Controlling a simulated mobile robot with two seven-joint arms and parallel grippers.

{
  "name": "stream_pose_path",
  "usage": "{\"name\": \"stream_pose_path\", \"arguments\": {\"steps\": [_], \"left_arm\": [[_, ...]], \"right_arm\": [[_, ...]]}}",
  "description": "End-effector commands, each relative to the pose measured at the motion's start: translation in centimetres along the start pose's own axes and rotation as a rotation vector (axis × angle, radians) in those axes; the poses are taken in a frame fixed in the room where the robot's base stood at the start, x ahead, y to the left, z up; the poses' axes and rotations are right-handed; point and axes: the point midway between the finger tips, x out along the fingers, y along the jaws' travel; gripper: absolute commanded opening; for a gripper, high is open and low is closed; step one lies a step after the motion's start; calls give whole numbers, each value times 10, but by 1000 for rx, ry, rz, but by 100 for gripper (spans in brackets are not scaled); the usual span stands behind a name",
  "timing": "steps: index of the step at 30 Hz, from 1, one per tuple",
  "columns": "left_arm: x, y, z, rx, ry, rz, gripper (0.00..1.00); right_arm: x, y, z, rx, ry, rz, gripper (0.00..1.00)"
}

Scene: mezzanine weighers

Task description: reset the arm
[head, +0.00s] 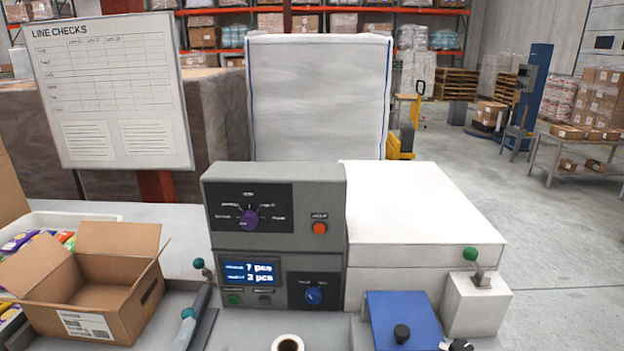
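Neither of my grippers shows in the head view. A grey control box (275,240) stands in the middle of the table. It has a purple rotary knob (249,220), an orange-red button (320,228), a blue knob (313,296) and a lit display (251,273), which seems to read 7 pcs and 2 pcs. To its right, a short lever with a green ball (470,254) stands on a white block (476,304). To its left are a grey bar (199,307) and two teal balls, one upper (198,263) and one lower (188,314). Which part is the arm I cannot tell.
An open cardboard box (90,285) and a white bin (60,219) of colourful packets stand at left. A white housing (415,205) is behind the block. A blue plate with a black knob (402,333) and a cup-like round thing (288,343) lie at the front. A whiteboard (110,92) stands behind.

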Motion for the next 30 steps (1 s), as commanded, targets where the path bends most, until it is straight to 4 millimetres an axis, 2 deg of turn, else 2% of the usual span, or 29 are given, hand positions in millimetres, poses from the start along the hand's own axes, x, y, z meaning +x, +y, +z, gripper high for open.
{"name": "stream_pose_path", "arguments": {"steps": [6, 10, 13, 16, 20, 23, 27, 30], "left_arm": [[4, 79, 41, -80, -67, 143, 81], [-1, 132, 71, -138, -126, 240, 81], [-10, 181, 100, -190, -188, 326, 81], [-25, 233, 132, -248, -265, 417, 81], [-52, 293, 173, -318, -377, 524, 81], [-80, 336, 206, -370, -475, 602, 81], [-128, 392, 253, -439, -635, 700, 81], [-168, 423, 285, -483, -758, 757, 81]], "right_arm": [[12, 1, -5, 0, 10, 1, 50], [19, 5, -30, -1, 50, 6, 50], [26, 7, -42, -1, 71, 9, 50], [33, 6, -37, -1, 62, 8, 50], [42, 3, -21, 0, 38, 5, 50], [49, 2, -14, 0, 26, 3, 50], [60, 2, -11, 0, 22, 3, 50], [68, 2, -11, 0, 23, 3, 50]]}}
